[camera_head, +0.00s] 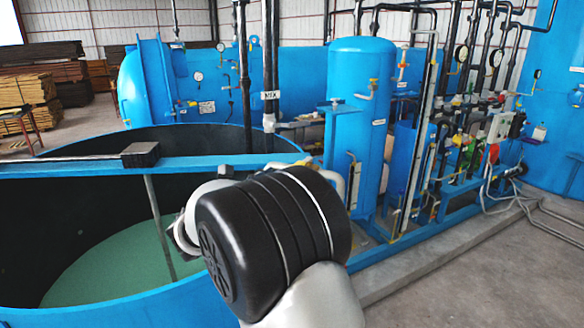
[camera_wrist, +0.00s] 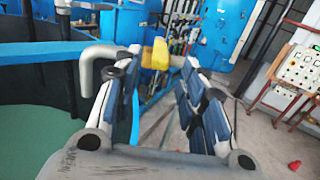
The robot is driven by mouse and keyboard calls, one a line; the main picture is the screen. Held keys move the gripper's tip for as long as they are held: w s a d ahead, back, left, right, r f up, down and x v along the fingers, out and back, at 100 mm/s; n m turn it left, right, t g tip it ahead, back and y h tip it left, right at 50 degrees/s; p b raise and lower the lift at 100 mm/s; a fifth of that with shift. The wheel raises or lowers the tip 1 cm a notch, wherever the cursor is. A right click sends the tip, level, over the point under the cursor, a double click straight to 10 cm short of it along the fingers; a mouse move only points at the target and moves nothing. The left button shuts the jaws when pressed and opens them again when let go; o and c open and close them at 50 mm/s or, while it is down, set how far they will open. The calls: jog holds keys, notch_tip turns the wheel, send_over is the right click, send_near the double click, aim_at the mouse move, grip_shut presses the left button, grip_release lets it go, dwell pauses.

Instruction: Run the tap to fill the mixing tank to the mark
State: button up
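The mixing tank (camera_head: 130,304) is a large, round, open blue tank at the left of the head view, with green liquid (camera_head: 115,262) low inside. Its dark inner wall shows; I cannot make out a mark. In the wrist view, a grey bent pipe (camera_wrist: 92,62) turns down over the tank side, with a yellow tap handle (camera_wrist: 155,53) on its line. My gripper (camera_wrist: 161,60) is open, its two fingers spread left and right of the yellow handle in the picture. I cannot tell whether they touch it. My arm hides the gripper and tap in the head view.
A blue beam (camera_head: 80,170) with a dark motor block (camera_head: 141,154) and stirrer rod crosses the tank. An upright blue vessel (camera_head: 361,120) and crowded pipes with gauges stand to the right. A control panel (camera_wrist: 301,66) is at the right. Grey floor at lower right is open.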

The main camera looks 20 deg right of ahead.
jog(key=p+x, duration=0.1)
jog(key=x, duration=0.8)
jog(key=shift+c, duration=0.4)
grip_shut()
